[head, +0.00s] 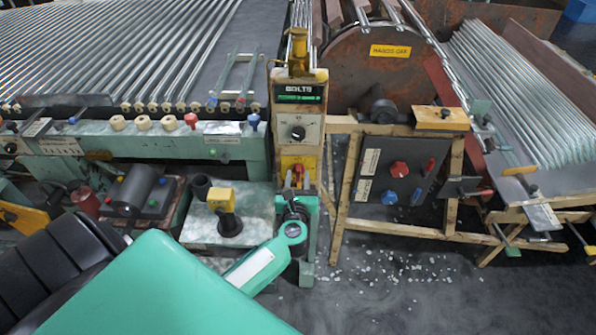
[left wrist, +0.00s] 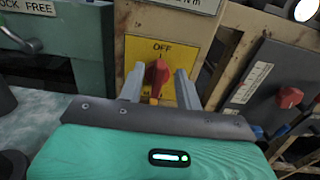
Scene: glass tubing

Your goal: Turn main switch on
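The main switch is a red rotary knob (left wrist: 158,76) on a yellow plate (left wrist: 140,52). The word OFF is printed above it, and the knob's grip stands about upright, towards that word. Lettering lower on the plate is partly hidden. In the head view the red knob (head: 298,171) shows low on the central post, just beyond my left gripper (head: 294,190). In the left wrist view my left gripper (left wrist: 160,88) is open, with one finger to each side of the knob and a visible gap on both sides. My right gripper is not in view.
A control box with a black knob (head: 298,132) sits above the yellow plate. To the right, a dark panel (head: 372,192) carries red and blue knobs. A yellow-topped device (head: 222,200) stands on a bench to the left. Glass bits litter the floor at right.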

